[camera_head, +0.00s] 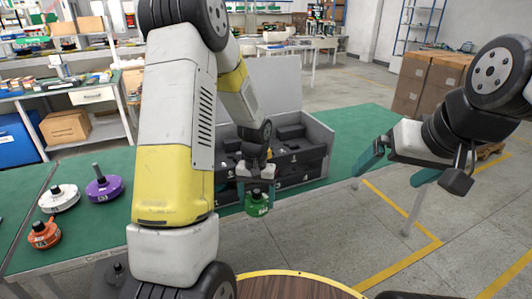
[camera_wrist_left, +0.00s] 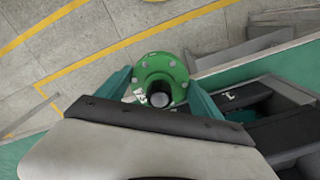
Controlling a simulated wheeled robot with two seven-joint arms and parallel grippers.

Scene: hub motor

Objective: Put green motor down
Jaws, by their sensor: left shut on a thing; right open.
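The green motor (camera_head: 257,204) is a small green disc with a dark shaft hub. It hangs below my left gripper (camera_head: 257,180) in the head view, in front of the grey case on the green table. In the left wrist view the green motor (camera_wrist_left: 161,78) sits between the two teal fingers, with floor and the table edge behind it. My left gripper is shut on it. My right gripper (camera_head: 405,165) is open and empty at the right, over the floor, away from the motor.
The grey case (camera_head: 316,142) has an open lid and dark compartments. White (camera_head: 60,199), purple (camera_head: 104,188) and orange (camera_head: 44,236) motors stand on the green table (camera_head: 98,236) at left. A round wooden top (camera_head: 285,287) is at the front. Cardboard boxes (camera_head: 428,85) stand at right.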

